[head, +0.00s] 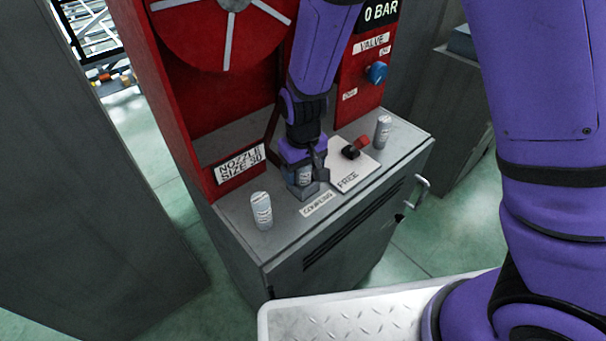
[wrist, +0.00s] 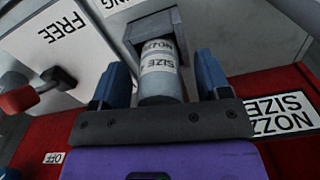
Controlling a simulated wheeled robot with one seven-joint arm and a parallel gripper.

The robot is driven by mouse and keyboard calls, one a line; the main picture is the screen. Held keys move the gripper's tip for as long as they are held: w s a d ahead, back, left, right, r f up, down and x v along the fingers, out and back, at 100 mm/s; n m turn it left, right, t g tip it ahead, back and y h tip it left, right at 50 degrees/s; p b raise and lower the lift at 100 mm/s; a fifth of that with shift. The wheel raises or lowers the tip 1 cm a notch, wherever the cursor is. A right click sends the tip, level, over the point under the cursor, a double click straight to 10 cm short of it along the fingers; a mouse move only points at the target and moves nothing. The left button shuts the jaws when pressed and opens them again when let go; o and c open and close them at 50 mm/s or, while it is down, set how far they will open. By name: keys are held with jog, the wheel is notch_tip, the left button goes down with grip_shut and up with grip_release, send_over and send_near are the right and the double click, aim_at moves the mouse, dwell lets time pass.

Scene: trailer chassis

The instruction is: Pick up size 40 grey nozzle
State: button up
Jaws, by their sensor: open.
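A grey nozzle (wrist: 162,68) with a white printed label stands between the two blue fingers of my gripper (wrist: 160,82) in the wrist view. The label reads "SIZE", but its number is not clear. The fingers are open on either side, with a small gap visible at the right. In the head view my gripper (head: 306,178) is low over the cabinet top, behind the "COUPLING" label, and mostly hides this nozzle. A second grey nozzle (head: 261,211) stands upright at the left front, and a third (head: 383,131) at the right back. Their sizes are too small to read.
A grey block (wrist: 183,22) is beside the nozzle at my gripper. A white "FREE" plate (head: 357,172) with a red-and-black lever (head: 355,149) lies to the right.

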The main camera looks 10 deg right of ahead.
jog(key=c, duration=1.1)
jog(key=shift+c, duration=0.2)
jog(key=shift+r, duration=0.1)
